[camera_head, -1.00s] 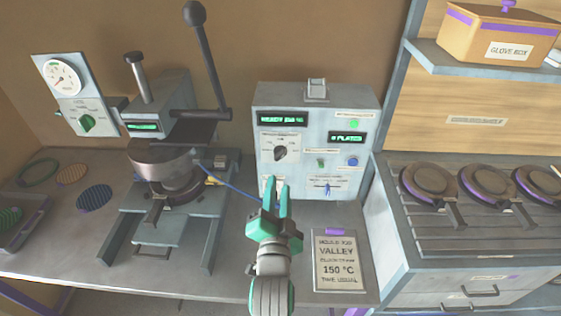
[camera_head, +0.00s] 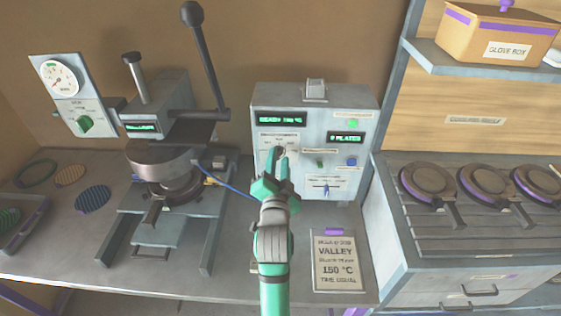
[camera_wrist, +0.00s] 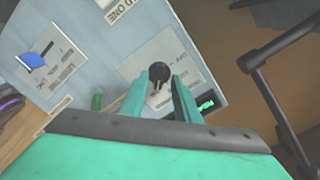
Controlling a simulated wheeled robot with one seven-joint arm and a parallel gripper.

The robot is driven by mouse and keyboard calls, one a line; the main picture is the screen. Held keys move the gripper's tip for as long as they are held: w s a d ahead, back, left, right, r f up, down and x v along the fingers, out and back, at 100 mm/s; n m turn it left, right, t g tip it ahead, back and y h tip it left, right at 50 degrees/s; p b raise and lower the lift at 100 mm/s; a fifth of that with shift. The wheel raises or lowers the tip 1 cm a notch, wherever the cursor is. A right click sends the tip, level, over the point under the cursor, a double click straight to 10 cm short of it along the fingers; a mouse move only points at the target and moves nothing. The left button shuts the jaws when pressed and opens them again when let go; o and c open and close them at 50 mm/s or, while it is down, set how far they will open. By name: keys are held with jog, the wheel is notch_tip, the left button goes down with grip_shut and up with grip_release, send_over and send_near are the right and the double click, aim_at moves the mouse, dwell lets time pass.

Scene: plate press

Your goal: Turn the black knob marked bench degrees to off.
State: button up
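The black knob (camera_head: 279,149) is on a white label plate on the front of the grey control box (camera_head: 362,112). My gripper's fingers partly cover it in the head view. In the wrist view the black knob (camera_wrist: 160,73) shows just beyond the fingertips, with a small print scale around it, too small to read surely. I cannot tell whether the fingertips touch the knob.
A small green knob (camera_head: 320,164), a blue button (camera_head: 351,161), a green button (camera_head: 353,123) and a blue slider lever (camera_head: 326,187) are close by on the box. The press (camera_head: 165,155) with its long lever stands left. A sign (camera_head: 334,262) lies in front.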

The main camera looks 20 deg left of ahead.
jog(key=shift+d, duration=0.1)
grip_shut()
